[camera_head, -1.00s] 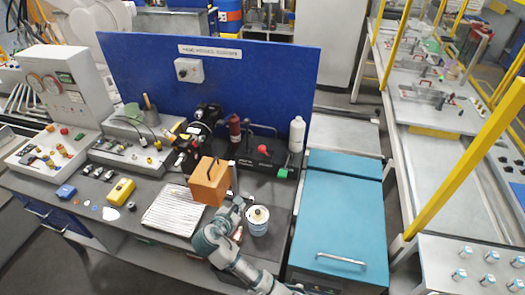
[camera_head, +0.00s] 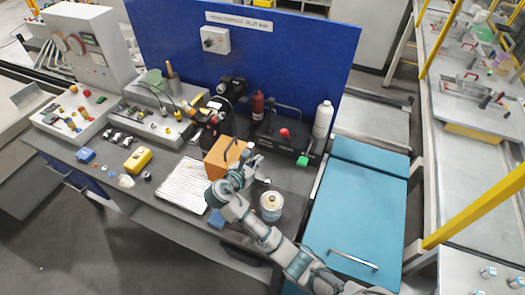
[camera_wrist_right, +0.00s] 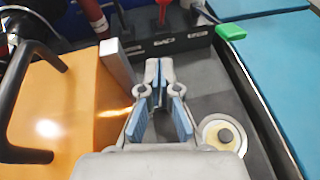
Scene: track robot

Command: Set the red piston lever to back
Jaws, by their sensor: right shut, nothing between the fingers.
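The red lever (camera_head: 284,132) has a round red knob and stands on a black unit (camera_head: 280,147) at the back of the bench. In the right wrist view the red lever (camera_wrist_right: 163,12) shows at the top, above the labelled black front. My right gripper (camera_head: 256,160) is beside the orange box, in front of the black unit. In the right wrist view its fingertips (camera_wrist_right: 159,66) are together with nothing between them. They are apart from the lever. My left gripper is in neither current view.
An orange box (camera_head: 222,158) with a black handle stands close left of my gripper. A white can (camera_head: 271,207) is to its right. A white bottle (camera_head: 322,119), green block (camera_head: 303,161) and dark red cylinder (camera_head: 257,105) are near the unit. A blue panel (camera_head: 290,45) stands behind.

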